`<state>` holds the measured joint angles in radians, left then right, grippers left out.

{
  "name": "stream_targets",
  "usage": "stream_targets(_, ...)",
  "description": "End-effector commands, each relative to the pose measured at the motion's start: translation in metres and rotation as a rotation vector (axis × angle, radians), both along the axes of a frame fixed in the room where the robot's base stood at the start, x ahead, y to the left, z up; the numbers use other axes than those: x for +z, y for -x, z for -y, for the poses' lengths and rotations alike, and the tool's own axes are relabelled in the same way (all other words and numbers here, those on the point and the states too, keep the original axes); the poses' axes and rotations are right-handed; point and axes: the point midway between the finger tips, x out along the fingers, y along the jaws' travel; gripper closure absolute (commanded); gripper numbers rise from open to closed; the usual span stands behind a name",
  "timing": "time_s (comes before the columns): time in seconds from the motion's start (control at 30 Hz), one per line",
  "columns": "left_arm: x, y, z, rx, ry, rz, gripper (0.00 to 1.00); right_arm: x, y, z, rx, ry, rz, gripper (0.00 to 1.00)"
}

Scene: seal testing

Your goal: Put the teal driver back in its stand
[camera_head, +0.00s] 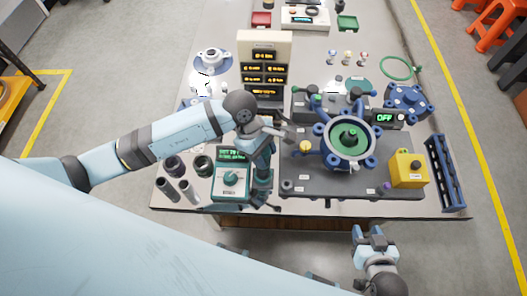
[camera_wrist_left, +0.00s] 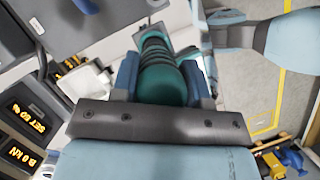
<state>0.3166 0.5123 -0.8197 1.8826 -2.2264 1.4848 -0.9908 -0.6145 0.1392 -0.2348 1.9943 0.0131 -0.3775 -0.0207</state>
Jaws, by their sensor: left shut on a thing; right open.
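My left gripper (camera_head: 266,142) is shut on the teal driver (camera_wrist_left: 162,82). In the left wrist view the teal ribbed body sits between the two blue fingers, with its dark end pointing away. In the head view the driver (camera_head: 262,166) hangs below the gripper, beside the right edge of a teal controller box (camera_head: 232,180). A dark upright piece at the driver's lower end may be its stand; I cannot tell whether the driver is seated in it. My right gripper (camera_head: 368,238) is open and empty, in front of the table's front edge.
A dark plate (camera_head: 340,183) right of the driver carries a round blue flange fixture (camera_head: 345,138) and a yellow box (camera_head: 408,169). Dark cylinders (camera_head: 173,164) stand left of the controller. A beige display panel (camera_head: 264,65) rises behind. A blue rack (camera_head: 446,172) stands at the right edge.

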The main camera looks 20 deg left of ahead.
Motion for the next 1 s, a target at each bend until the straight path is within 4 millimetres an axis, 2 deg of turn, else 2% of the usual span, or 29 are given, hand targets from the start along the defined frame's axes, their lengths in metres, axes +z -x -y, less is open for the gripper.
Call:
stream_targets(0.33,-0.01,0.0,0.001,-0.001,0.001,0.001,0.87,-0.012,0.0,0.0,0.001,-0.001,0.0,0.57)
stream_targets(1.0,-0.014,0.0,0.001,-0.001,0.001,0.001,0.87,-0.016,0.0,0.0,0.0,0.0,-0.001,0.57)
